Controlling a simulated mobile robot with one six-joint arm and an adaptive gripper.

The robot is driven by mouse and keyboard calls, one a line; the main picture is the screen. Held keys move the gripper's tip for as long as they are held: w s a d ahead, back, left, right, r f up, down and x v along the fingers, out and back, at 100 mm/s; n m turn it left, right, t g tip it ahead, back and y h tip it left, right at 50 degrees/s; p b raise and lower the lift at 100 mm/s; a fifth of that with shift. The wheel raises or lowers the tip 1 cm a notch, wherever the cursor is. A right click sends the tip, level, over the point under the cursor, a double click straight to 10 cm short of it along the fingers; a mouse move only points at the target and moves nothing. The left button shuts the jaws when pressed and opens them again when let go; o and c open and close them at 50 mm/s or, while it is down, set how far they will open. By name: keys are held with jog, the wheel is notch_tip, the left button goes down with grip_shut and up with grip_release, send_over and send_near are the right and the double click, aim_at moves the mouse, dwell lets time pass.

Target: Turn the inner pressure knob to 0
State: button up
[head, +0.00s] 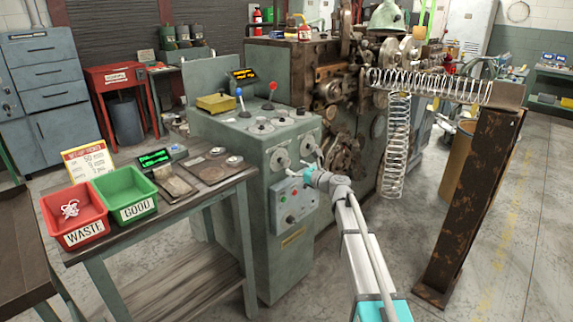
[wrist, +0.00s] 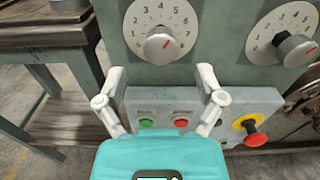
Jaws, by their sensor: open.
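Two round white dials with grey knobs are on the front of the grey-green console. The right knob (wrist: 295,48) is off to the right, also with a red mark. In the head view they are the left dial (head: 280,159) and right dial (head: 308,146). No readable label shows which is inner pressure. My gripper (wrist: 162,80) is open and empty, apart from the left knob. It is also in the head view (head: 313,170), in front of the console.
Below the dials is a button box (wrist: 155,98) with green and red buttons and a red emergency stop (wrist: 255,138). A bench (head: 225,185) with red (head: 75,213) and green (head: 126,192) bins stands left. A spring (head: 397,150) and rusty post (head: 470,200) are right.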

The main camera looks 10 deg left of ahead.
aim_at(288, 164)
jog(key=shift+x, duration=2.6)
jog(key=c, duration=1.1)
jog(key=shift+d, duration=0.15)
jog(key=shift+c, duration=0.2)
